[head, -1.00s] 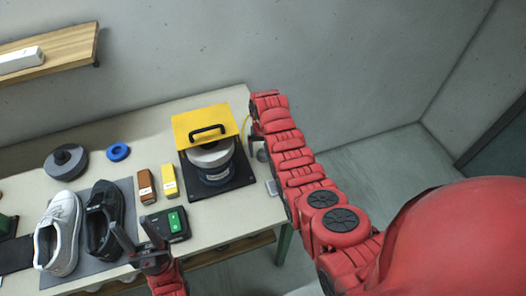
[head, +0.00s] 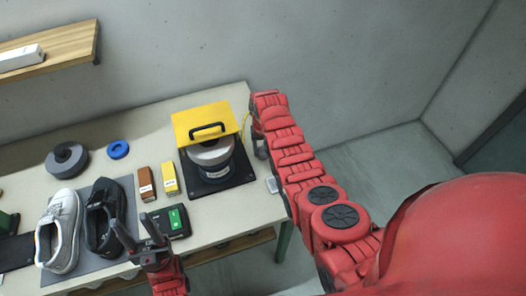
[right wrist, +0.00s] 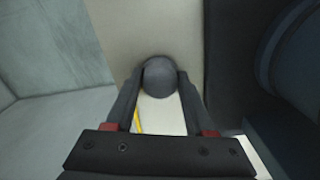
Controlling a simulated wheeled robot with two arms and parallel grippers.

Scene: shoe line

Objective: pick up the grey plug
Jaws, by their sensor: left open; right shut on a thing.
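The grey plug (right wrist: 159,77) shows as a dark grey round piece in the right wrist view. It sits between the fingertips of my right gripper (right wrist: 157,88), which is shut on it. In the head view my right gripper (head: 259,146) is at the table's right end, just right of the yellow-lidded machine; the plug is mostly hidden there by the fingers and arm. My left gripper (head: 140,236) is open and empty, over the table's front edge near the black device with a green screen (head: 168,222).
The machine with a raised yellow lid (head: 208,124) stands on a black base close to my right gripper. A white shoe (head: 60,232) and a black shoe (head: 104,215) lie on a grey mat. Brown (head: 146,184) and yellow (head: 169,178) blocks stand between. A yellow cable runs behind the machine.

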